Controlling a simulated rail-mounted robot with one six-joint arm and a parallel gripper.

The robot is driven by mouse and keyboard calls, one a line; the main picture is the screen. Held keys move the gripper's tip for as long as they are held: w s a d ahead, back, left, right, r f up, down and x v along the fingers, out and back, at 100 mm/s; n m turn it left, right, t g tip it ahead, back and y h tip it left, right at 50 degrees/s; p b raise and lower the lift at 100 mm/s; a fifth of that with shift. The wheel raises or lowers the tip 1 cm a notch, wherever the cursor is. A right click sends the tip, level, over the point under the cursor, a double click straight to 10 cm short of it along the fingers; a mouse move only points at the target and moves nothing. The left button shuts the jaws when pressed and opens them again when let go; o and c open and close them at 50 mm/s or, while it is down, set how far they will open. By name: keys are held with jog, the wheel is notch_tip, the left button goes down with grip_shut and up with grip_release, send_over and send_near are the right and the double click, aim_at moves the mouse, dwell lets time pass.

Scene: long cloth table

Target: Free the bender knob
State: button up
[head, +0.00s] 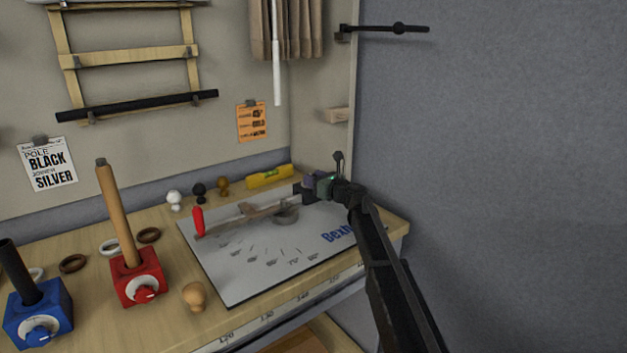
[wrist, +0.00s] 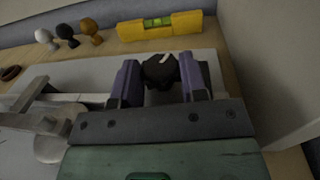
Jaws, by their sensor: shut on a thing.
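The bender is a grey metal plate (head: 255,265) on the wooden table, with a metal bar (head: 250,216) and a round metal former (head: 286,214) on it. A red handle (head: 198,221) stands at the bar's left end. My gripper (head: 303,192) is at the plate's far right. In the wrist view, the purple fingers of my gripper (wrist: 160,80) are shut on a dark, faceted knob (wrist: 160,71). The knob's underside is hidden, so I cannot tell whether it is still attached. In the head view my gripper hides the knob.
A yellow level (head: 269,177) lies behind the plate, beside white, black and brown finials (head: 223,186). A red block with a wooden pole (head: 138,277), a blue block (head: 38,312), a wooden knob (head: 194,296) and rings stand left. A wall closes off the right.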

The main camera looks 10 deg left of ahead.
jog(key=shift+n+g+y, duration=0.4)
jog(key=shift+g, duration=0.1)
jog(key=o, duration=0.9)
jog(key=shift+d, duration=0.1)
jog(key=v, duration=1)
jog(key=shift+s+d, duration=0.2)
jog(key=shift+d, duration=0.05)
